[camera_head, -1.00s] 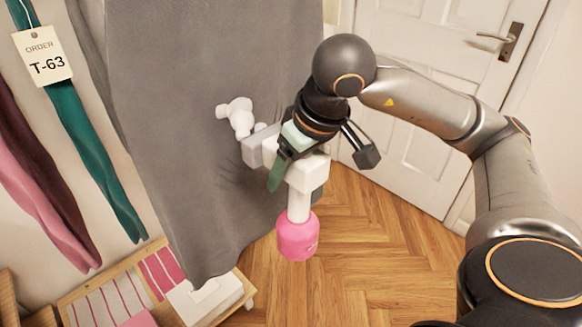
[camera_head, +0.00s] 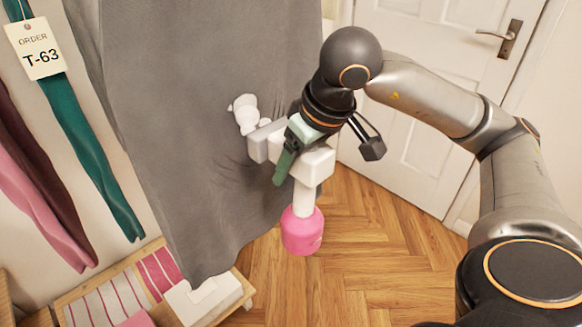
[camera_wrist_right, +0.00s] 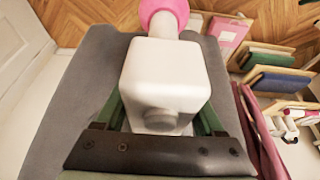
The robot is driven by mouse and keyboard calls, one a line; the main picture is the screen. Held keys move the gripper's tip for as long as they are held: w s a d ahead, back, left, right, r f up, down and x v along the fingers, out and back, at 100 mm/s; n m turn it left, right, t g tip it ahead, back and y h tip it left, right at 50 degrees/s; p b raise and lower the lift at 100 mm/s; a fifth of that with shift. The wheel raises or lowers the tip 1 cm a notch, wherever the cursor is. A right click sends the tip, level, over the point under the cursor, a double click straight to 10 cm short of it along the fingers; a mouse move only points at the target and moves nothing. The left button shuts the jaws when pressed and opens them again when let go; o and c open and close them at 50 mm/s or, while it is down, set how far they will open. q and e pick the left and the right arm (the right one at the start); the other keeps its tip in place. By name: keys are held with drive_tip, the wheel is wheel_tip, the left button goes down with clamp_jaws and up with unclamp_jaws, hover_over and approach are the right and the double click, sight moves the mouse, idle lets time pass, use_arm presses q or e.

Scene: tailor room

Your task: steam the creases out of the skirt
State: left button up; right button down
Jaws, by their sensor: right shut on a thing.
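The grey skirt (camera_head: 170,120) hangs as a long sheet in the head view, with fine dark creases around the steamer head. My right gripper (camera_head: 290,150) is shut on the white handheld steamer (camera_head: 307,165), which has a pink tank (camera_head: 302,232) hanging below it. The steamer's grey head (camera_head: 264,140) is at the skirt's face; I cannot tell if it touches. White steam puffs (camera_head: 243,112) show beside the head. In the right wrist view the steamer's white body (camera_wrist_right: 165,75) sits between green finger pads, with the skirt (camera_wrist_right: 70,110) behind. My left gripper is not in view.
A tag reading T-63 (camera_head: 40,48) hangs with teal, maroon and pink cloths at the left. A low wooden shelf (camera_head: 248,290) with folded fabrics is below the skirt. A white door (camera_head: 420,100) stands behind my right arm. The wooden floor (camera_head: 370,250) is clear.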

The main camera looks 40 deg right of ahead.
drive_tip(key=shift+d+f+b, duration=0.25)
drive_tip(key=shift+d+b, duration=0.1)
drive_tip(key=shift+d, duration=0.15)
drive_tip(key=shift+w+d+f+b, duration=0.1)
drive_tip(key=shift+d+f+b, duration=0.2)
drive_tip(key=shift+d+b, duration=0.35)
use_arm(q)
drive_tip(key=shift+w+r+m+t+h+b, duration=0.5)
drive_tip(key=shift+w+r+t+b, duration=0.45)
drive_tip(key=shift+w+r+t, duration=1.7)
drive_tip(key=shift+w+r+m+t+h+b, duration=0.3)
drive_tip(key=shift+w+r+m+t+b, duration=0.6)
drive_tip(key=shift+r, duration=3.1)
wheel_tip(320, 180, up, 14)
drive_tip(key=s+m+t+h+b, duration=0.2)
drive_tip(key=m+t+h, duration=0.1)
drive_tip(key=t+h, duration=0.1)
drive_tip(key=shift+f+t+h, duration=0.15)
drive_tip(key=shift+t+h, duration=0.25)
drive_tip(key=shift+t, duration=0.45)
use_arm(e)
drive_tip(key=d+f, duration=0.3)
drive_tip(key=d, duration=0.5)
drive_tip(key=shift+w+f, duration=0.25)
drive_tip(key=shift+w, duration=0.05)
